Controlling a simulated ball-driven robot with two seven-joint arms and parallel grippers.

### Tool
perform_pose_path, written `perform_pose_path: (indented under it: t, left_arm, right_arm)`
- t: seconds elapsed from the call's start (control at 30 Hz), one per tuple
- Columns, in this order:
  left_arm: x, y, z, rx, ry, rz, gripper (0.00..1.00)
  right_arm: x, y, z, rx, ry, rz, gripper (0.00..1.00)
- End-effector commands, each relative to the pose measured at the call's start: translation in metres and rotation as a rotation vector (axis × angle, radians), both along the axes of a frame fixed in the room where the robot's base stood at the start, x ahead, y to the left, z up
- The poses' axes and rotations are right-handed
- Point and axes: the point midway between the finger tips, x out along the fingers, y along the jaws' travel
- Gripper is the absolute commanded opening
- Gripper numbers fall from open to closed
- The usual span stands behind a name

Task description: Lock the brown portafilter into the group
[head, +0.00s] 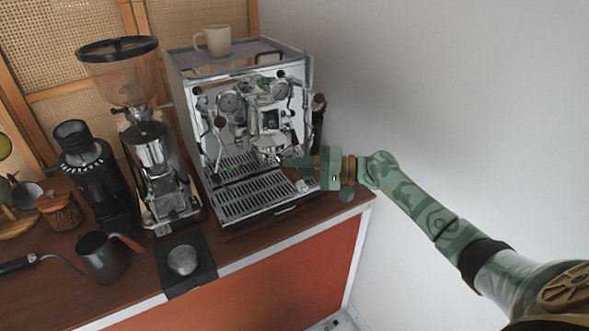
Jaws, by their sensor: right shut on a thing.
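The chrome espresso machine (212,130) stands at the back of the cart, its front facing me. Its group (268,120) is at the middle of the front, above the drip tray (255,200). My right gripper (302,170) is shut on the brown portafilter (278,158) in front of the machine's right half, above the drip tray. The portafilter's metal head is just below the group, and its handle is mostly hidden by the gripper. I cannot tell whether the head touches the group. My left gripper is not in view.
A grinder (150,165) stands left of the machine, with a smaller black grinder (95,180) beside it. A metal jug (100,257) and a tamper (183,260) on a black mat are in front. A cup (218,41) stands on the machine. The wall is close at the right.

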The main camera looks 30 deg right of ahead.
Motion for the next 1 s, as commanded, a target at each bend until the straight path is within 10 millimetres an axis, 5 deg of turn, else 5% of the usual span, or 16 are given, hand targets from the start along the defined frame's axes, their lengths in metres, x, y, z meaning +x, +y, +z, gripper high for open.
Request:
perform_pose_path:
  t: [0.37,0.4,0.5,0.8,1.0]
  left_arm:
    - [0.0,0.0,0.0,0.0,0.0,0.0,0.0]
    - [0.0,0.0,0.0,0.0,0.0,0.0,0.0]
    - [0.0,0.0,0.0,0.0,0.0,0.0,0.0]
    - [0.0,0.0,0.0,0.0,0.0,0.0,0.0]
    - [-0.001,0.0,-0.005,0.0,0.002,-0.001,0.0]
  right_arm:
    - [0.001,-0.005,0.003,0.003,-0.007,0.056,0.0]
    - [0.001,-0.005,0.003,0.003,-0.007,0.056,0.3]
    - [0.001,-0.005,0.003,0.002,-0.006,0.054,0.53]
    - [-0.001,-0.007,0.0,0.0,-0.001,0.054,0.53]
    - [-0.018,-0.033,0.0,-0.002,0.0,0.052,0.53]
